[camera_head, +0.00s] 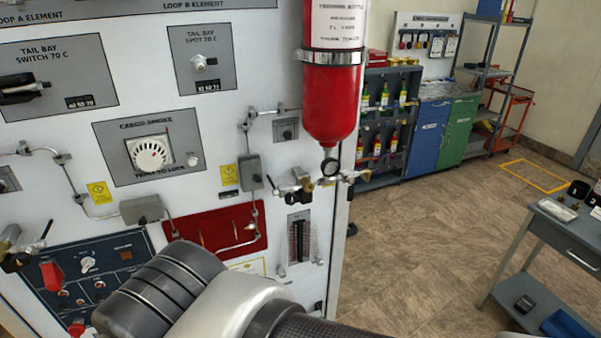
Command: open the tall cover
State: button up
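A red flip-style guard (50,275) stands out from the dark blue switch panel (128,252) at the lower left. It may be the tall cover, but I cannot tell for sure. A second red piece (77,327) shows low on that panel, partly cut off by the bottom edge. I cannot tell whether the red guard is raised or down. My arm crosses the bottom middle in front of the panel and hides part of its lower right. My gripper's fingers do not show.
A red bottle (333,75) hangs on the white trainer wall, with valves (300,188) below it. Metal pipes and a lever valve (22,250) stick out near the blue panel. A grey table (565,240) stands at the right. The floor between is clear.

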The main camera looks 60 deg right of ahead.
aim_at(248, 170)
jog(key=z, duration=1.6)
jog(key=k+j+z, duration=0.2)
jog(key=z, duration=0.3)
jog(key=k+j+z, duration=0.3)
jog(key=z, duration=0.15)
